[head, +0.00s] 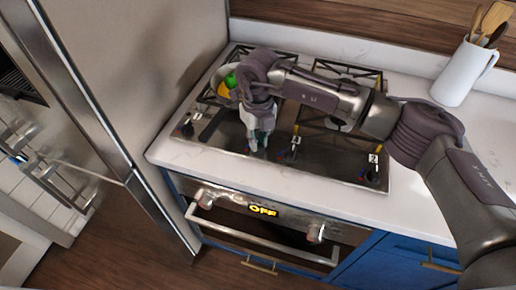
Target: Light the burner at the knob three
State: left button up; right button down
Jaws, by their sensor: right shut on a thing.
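The gas cooktop (325,160) is set in a white counter, with knobs along its front edge. One knob (187,131) is at the left, one (292,154) is just right of my right gripper, and one (372,174) is at the far right. Small number tags stand by them, too small to read surely. My right gripper (258,143) points down at the front edge, shut on what seems to be a knob; the fingers hide most of it and its number. I see no flame on the burners. My left gripper is not in view.
A pan (221,90) with green and yellow food sits at the back left of the cooktop, its dark handle toward the front. The oven (262,226) below shows OFF. A white utensil jug (463,75) stands at the back right. A tall steel fridge side (130,60) borders the left.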

jog(key=n+b, duration=0.6)
jog(key=b, duration=0.1)
jog(key=shift+w+f, duration=0.1)
jog(key=shift+f, duration=0.05)
jog(key=n+b, duration=0.2)
jog(key=n, duration=0.1)
jog(key=shift+r+n+b, duration=0.2)
jog(key=shift+n+b, duration=0.45)
jog(key=shift+n, duration=0.55)
jog(key=shift+r, duration=0.1)
jog(key=c, duration=1.1)
grip_release()
notch_tip(320, 180, up, 12)
jog(key=shift+f, duration=0.1)
